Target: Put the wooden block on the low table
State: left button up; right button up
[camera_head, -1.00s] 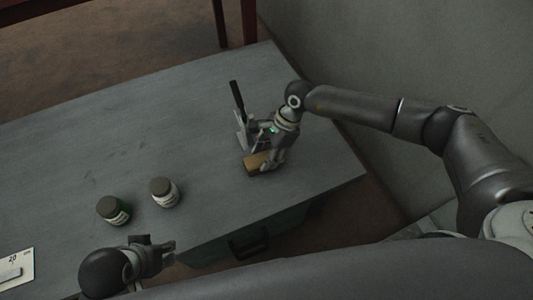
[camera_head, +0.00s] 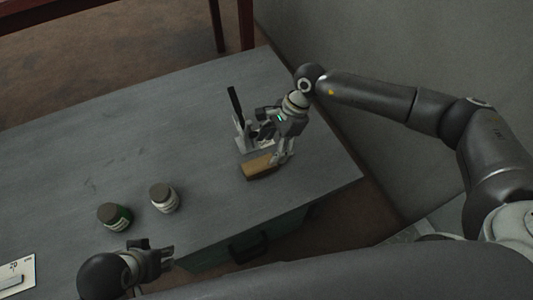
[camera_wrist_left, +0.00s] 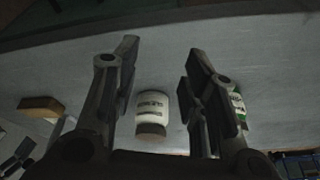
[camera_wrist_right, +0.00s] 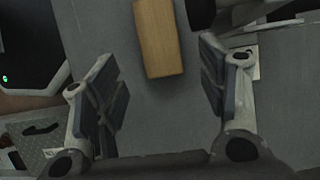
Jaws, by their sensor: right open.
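The wooden block (camera_head: 260,167) lies on the grey low table (camera_head: 90,150), right of its middle. My right gripper (camera_head: 282,150) is open just beyond and right of the block. In the right wrist view the block (camera_wrist_right: 158,38) lies ahead of the open fingers (camera_wrist_right: 165,85), clear of both. My left gripper (camera_head: 165,258) is over the table's near edge, apart from the block. In the left wrist view its fingers (camera_wrist_left: 158,85) are spread with nothing held; the block (camera_wrist_left: 41,107) shows at far left.
A device with a dark upright handle (camera_head: 236,105) stands just behind the block. A card (camera_head: 17,275) lies at the lower left. The table's left part is mostly clear.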

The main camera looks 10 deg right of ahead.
pick_arm(q)
jog(key=shift+w+f, duration=0.15)
jog(key=shift+f, duration=0.35)
jog(key=shift+w+f, duration=0.15)
jog(key=shift+f, duration=0.1)
pick_arm(e)
jog(key=v, duration=0.5)
jog(key=shift+d+r, duration=0.1)
jog(key=shift+r, duration=0.2)
pick_arm(q)
jog(key=shift+r, duration=0.1)
